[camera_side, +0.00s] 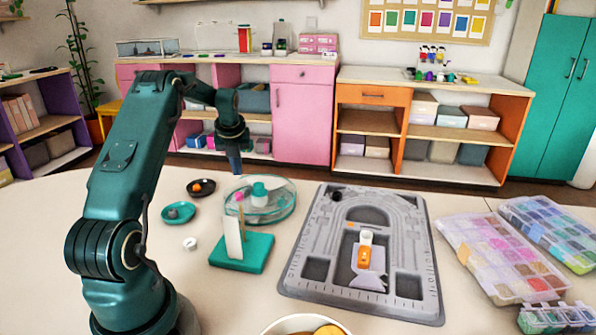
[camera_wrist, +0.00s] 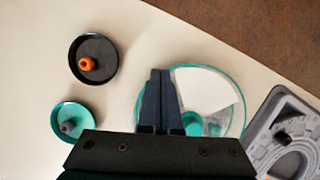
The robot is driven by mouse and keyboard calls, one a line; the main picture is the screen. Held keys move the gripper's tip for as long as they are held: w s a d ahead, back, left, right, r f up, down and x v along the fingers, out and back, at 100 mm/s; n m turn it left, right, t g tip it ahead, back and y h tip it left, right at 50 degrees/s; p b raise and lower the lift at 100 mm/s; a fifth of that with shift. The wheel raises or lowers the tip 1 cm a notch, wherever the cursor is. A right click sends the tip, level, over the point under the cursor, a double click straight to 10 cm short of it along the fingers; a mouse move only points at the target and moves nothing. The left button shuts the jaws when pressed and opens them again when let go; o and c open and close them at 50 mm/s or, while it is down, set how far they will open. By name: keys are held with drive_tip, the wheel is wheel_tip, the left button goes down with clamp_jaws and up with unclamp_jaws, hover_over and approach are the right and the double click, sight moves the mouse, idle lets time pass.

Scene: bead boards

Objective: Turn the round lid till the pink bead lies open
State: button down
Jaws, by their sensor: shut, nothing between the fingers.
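The round lid (camera_side: 284,190) is clear with a teal rim and a teal knob (camera_side: 259,188); it covers a shallow round box. In the wrist view the lid (camera_wrist: 238,118) shows a pale wedge (camera_wrist: 203,92) beside its knob (camera_wrist: 192,120). A small pink bead (camera_side: 239,197) shows at the left edge of the box in the side view; I cannot tell whether it lies inside or on the stand in front. No pink bead shows in the wrist view. My gripper (camera_side: 235,172) is shut and empty, pointing down above the box's left part; its fingers (camera_wrist: 160,73) hide part of the lid.
A teal stand with a white upright panel (camera_side: 233,238) stands in front of the box. A black dish (camera_side: 200,188) and a teal dish (camera_side: 178,213) lie left, each with a bead. A grey bead board (camera_side: 420,240) lies right, with bead cases (camera_side: 500,250) beyond.

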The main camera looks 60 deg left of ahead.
drive_tip(key=c, duration=1.4)
unclamp_jaws()
drive_tip(key=v, duration=0.3)
drive_tip(key=shift+r, duration=0.15)
drive_tip(key=o, duration=0.5)
drive_tip(key=shift+d+r, duration=0.15)
drive_tip(key=shift+r, duration=0.05)
drive_tip(key=o, duration=0.3)
drive_tip(key=shift+n, duration=0.4)
drive_tip(key=n+t+h, duration=0.2)
drive_tip(key=n+h, duration=0.1)
drive_tip(key=n, duration=1.7)
hover_over(258, 184)
drive_tip(key=s, duration=0.2)
drive_tip(key=shift+w+a+f, duration=0.1)
drive_tip(key=shift+a+f, duration=0.1)
drive_tip(key=shift+a, duration=0.1)
drive_tip(key=n, duration=0.2)
drive_tip(key=d+n, duration=0.1)
drive_tip(key=n, duration=0.1)
drive_tip(key=shift+r, duration=0.2)
drive_tip(key=shift+s+d+r+n+t, duration=0.15)
drive_tip(key=shift+s+d+n+t, duration=0.1)
drive_tip(key=shift+n+t, duration=0.05)
drive_tip(key=shift+x, duration=2.4)
